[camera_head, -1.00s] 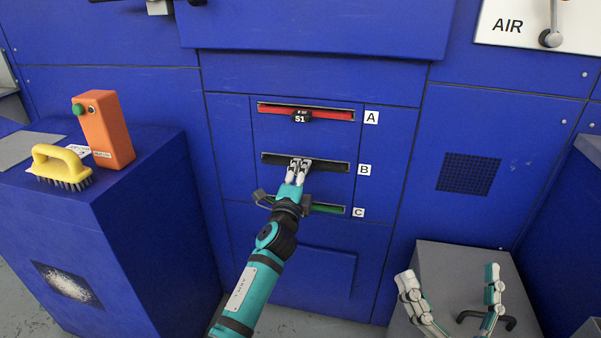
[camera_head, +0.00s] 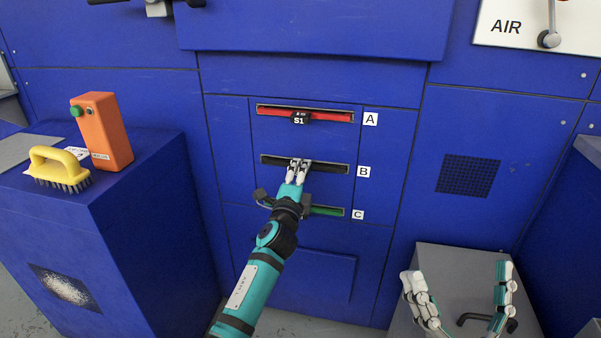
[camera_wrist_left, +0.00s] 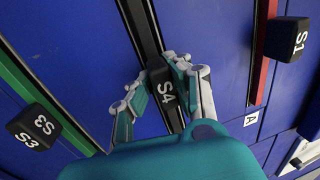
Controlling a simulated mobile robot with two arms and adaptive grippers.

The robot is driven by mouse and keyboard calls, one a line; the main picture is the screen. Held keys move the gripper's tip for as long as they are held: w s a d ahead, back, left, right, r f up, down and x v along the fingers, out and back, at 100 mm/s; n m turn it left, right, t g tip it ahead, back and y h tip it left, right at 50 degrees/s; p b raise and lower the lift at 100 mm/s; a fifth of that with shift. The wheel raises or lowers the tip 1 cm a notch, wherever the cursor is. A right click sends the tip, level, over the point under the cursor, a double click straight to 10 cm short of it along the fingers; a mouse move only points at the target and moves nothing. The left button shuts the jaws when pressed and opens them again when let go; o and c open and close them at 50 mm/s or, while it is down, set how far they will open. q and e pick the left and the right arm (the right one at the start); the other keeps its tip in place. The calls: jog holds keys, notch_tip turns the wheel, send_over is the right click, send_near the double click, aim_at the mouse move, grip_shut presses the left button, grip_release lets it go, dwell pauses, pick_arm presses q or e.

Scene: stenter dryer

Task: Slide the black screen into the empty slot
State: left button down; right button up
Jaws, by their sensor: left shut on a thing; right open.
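The black screen (camera_wrist_left: 141,28) lies in slot B (camera_head: 268,159), the middle slot of the blue machine, seen as a dark strip along the opening. Its black handle marked S4 (camera_wrist_left: 166,98) sits between the fingers of my left gripper (camera_wrist_left: 163,78), which is shut on it. In the head view my left gripper (camera_head: 298,165) is at the middle of slot B and hides the handle. How deep the screen sits is hard to tell. My right gripper (camera_head: 458,283) is open and empty at the lower right.
A red screen marked S1 (camera_head: 330,116) is in slot A above. A green screen (camera_head: 328,211) with handle S3 (camera_wrist_left: 35,127) is in slot C below, partly hidden by my left wrist. A yellow brush (camera_head: 60,166) and orange box (camera_head: 102,132) stand on the left cabinet.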

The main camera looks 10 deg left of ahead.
pick_arm(q)
jog(key=shift+r, duration=0.1)
jog(key=c, duration=1.7)
grip_release()
jog(key=o, duration=0.5)
jog(key=s+f, duration=0.2)
jog(key=s, duration=0.9)
jog(key=shift+s+a+f, duration=0.15)
jog(key=shift+s, duration=0.2)
